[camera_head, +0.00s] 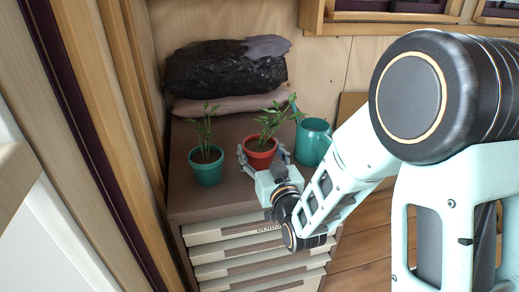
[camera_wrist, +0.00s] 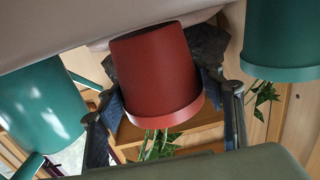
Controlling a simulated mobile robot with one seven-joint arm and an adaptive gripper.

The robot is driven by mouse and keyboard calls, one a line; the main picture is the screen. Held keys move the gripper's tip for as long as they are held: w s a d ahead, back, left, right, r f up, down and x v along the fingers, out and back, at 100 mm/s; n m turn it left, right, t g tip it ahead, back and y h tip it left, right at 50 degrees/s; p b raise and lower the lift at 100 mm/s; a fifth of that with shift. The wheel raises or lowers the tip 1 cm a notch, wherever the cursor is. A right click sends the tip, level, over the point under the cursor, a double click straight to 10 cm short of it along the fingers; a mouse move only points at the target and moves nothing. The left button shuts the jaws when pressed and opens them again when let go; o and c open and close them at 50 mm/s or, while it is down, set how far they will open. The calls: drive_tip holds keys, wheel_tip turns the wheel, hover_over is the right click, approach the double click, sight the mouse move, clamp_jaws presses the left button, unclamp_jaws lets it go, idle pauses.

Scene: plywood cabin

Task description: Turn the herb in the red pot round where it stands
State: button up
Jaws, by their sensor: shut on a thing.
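The red pot (camera_head: 260,154) with a green herb (camera_head: 270,123) stands upright on the brown cabinet top, between a green pot and a teal watering can. The herb leans to the right. My gripper (camera_head: 262,156) reaches in from the front right with its fingers on both sides of the red pot, shut on it. In the wrist view, which is upside down, the red pot (camera_wrist: 157,77) fills the middle between the two fingers of my gripper (camera_wrist: 165,112). Some herb leaves (camera_wrist: 160,146) show below its rim.
A green pot (camera_head: 206,172) with a herb stands close on the left. The teal watering can (camera_head: 313,142) is close on the right. A black bag (camera_head: 225,72) lies behind on a pinkish sack (camera_head: 215,105). The cabinet top (camera_head: 190,205) is bare at the front left.

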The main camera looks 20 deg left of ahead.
drive_tip(key=shift+f+b, duration=0.45)
drive_tip(key=shift+b, duration=0.2)
drive_tip(key=o, duration=1.7)
